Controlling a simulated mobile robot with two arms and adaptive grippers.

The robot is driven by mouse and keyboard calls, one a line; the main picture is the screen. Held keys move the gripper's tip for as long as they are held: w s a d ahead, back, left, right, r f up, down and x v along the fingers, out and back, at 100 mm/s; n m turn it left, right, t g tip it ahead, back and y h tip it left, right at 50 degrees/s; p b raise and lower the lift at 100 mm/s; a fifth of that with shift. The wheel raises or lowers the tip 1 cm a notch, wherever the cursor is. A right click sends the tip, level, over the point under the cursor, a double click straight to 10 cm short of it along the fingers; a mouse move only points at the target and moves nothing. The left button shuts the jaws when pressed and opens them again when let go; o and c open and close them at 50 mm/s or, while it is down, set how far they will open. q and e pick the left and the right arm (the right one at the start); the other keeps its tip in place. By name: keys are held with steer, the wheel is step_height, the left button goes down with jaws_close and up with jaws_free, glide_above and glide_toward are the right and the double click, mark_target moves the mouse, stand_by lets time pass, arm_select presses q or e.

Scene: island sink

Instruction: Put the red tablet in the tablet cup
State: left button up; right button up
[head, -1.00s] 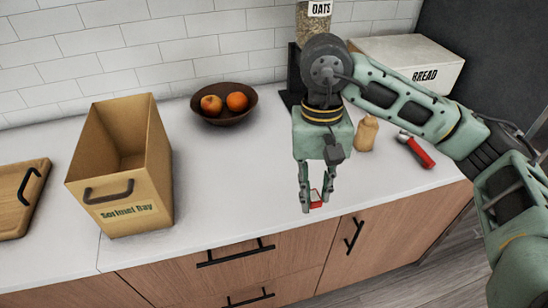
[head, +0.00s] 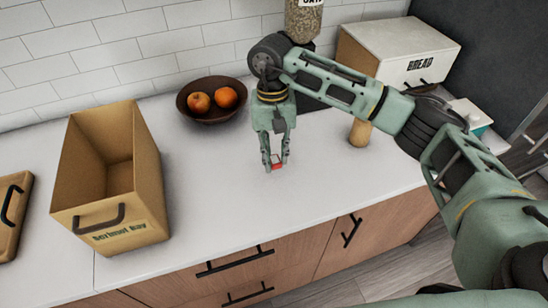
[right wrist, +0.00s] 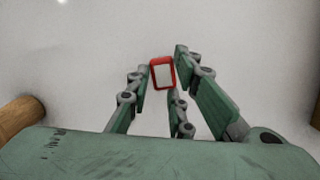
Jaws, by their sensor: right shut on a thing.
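The red tablet (head: 277,166) is small, with a red rim and a pale face that shows in the right wrist view (right wrist: 162,74). In the right wrist view the tablet sits at the far ends of the fingers, tilted slightly. I cannot pick out a tablet cup for sure in these views. My left gripper is not in view.
A tall open tan box (head: 110,190) stands on the left, near a wooden board (head: 12,212). A brown bowl of fruit (head: 208,117) stands at the back. A wooden bottle-shaped thing (head: 359,132) and a bread box (head: 400,50) are on the right. The counter's front middle is clear.

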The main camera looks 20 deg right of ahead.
mark_target(275, 174)
steer(key=shift+w+a+f, duration=0.1)
steer(key=shift+w+f, duration=0.2)
steer(key=shift+w, duration=0.05)
step_height(275, 174, down, 3)
steer(key=shift+f+p, duration=0.1)
steer(key=shift+p, duration=0.85)
steer(key=shift+f, duration=0.45)
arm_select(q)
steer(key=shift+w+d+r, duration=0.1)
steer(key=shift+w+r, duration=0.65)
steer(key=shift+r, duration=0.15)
arm_select(e)
steer(key=o, duration=0.8)
